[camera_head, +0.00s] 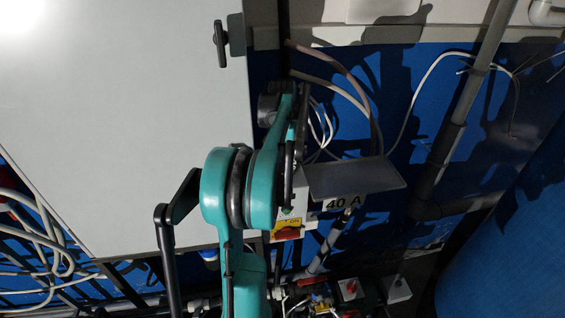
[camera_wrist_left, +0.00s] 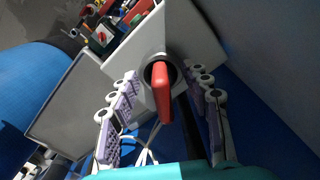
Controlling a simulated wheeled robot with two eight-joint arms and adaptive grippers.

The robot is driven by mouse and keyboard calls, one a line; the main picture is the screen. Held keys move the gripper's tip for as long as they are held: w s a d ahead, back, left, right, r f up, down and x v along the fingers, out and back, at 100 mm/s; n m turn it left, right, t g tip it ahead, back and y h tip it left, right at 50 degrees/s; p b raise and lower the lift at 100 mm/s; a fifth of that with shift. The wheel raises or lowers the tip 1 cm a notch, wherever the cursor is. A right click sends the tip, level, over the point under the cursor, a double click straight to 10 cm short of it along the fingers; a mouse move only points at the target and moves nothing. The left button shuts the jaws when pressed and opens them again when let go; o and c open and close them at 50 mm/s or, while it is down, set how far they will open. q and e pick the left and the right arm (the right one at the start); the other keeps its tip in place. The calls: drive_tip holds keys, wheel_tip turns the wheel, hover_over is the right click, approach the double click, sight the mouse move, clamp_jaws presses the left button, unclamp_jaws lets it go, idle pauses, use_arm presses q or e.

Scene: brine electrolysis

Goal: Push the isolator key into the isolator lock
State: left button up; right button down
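The red isolator key (camera_wrist_left: 163,92) shows in the left wrist view, standing out from a dark round collar (camera_wrist_left: 160,70) on a pale box (camera_wrist_left: 205,40). How deep it sits in the collar I cannot tell. My left gripper (camera_wrist_left: 162,80) is open, with one purple-padded finger on each side of the red key and visible gaps to both. In the head view my left arm hides most of the gripper and the key. My right gripper is in neither view.
In the head view, a yellow and red switch (camera_head: 287,231) sits beside my arm, near a grey plate (camera_head: 355,177) and a "40 A" label (camera_head: 342,203). A large pale cabinet (camera_head: 110,110) fills the left. Loose cables (camera_head: 415,90) and a grey pipe (camera_head: 455,120) are at right.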

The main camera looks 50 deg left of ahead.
use_arm(q)
wheel_tip(320, 180, up, 12)
idle(0.5)
drive_tip(key=w+d+f+m+t+y+b, duration=0.1)
drive_tip(key=d+f+m+t+b, duration=0.2)
drive_tip(key=d+f+b, duration=1.7)
drive_tip(key=s+d+f+m+t+b, duration=0.1)
drive_tip(key=s+d+f+b, duration=0.3)
drive_tip(key=d+f, duration=0.6)
drive_tip(key=s+d+f+m+t+h+b, duration=0.1)
drive_tip(key=s+d+f+m+t+b, duration=0.1)
drive_tip(key=d+f+b, duration=0.4)
drive_tip(key=s+d+f+t, duration=0.1)
drive_tip(key=d+f, duration=0.3)
drive_tip(key=f, duration=0.4)
drive_tip(key=shift+s+f+m, duration=0.3)
drive_tip(key=shift+s, duration=0.15)
